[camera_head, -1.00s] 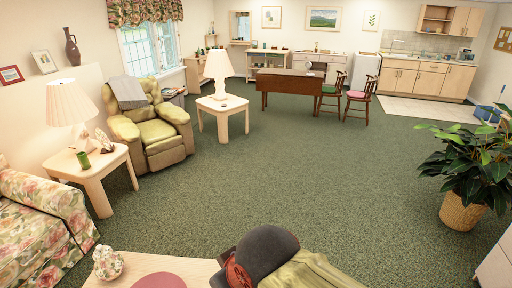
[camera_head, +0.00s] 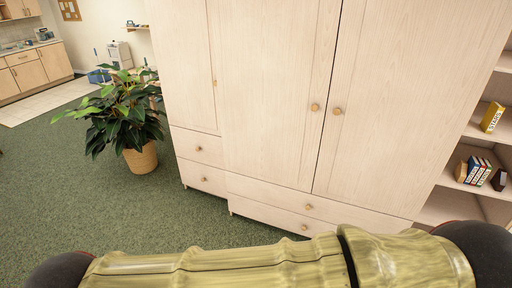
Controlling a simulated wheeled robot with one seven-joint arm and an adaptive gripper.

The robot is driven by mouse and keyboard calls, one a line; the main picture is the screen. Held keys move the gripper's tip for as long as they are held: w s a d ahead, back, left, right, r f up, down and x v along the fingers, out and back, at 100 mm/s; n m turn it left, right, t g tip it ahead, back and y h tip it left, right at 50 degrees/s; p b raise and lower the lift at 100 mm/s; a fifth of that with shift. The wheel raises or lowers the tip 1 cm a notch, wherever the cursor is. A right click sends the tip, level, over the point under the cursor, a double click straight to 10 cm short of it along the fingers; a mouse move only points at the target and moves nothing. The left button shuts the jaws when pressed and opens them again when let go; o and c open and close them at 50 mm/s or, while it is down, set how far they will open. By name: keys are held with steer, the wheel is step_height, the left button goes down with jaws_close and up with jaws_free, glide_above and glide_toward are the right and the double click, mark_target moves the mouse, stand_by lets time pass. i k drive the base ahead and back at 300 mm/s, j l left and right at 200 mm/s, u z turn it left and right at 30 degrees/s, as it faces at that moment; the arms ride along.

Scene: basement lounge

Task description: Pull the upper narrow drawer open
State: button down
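A tall pale wood wardrobe (camera_head: 270,90) fills the middle of the head view. At its lower left, two narrow drawers are stacked under a narrow door. The upper narrow drawer (camera_head: 210,153) has a small round knob (camera_head: 199,148) and looks closed. The lower narrow drawer (camera_head: 214,184) below it also looks closed. My arm, yellowish with dark joints, lies across the bottom of the picture, in front of the wardrobe's base. My gripper is not in view.
Two wide drawers (camera_head: 335,212) are to the right, partly hidden by my arm. A leafy plant in a basket pot (camera_head: 141,158) stands on the carpet left of the narrow drawers. Open shelves with books (camera_head: 477,170) are at right. Green carpet (camera_head: 95,215) is clear at left.

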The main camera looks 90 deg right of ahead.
mark_target(204, 148)
steer(key=l+z, duration=0.1)
steer(key=z, duration=2.4)
steer(key=i+j+z, duration=0.1)
steer(key=i, duration=0.4)
steer(key=i+j+z, duration=0.1)
steer(key=i, duration=0.4)
steer(key=i+j+z, duration=0.1)
steer(key=i, duration=0.4)
steer(key=i+j+z, duration=0.1)
steer(key=i+j, duration=0.2)
steer(key=i, duration=0.2)
steer(key=i+j+z, duration=0.1)
steer(key=i+j, duration=0.15)
steer(key=i, duration=0.25)
steer(key=i+j+z, duration=0.1)
steer(key=i+j, duration=0.2)
steer(key=i, duration=0.15)
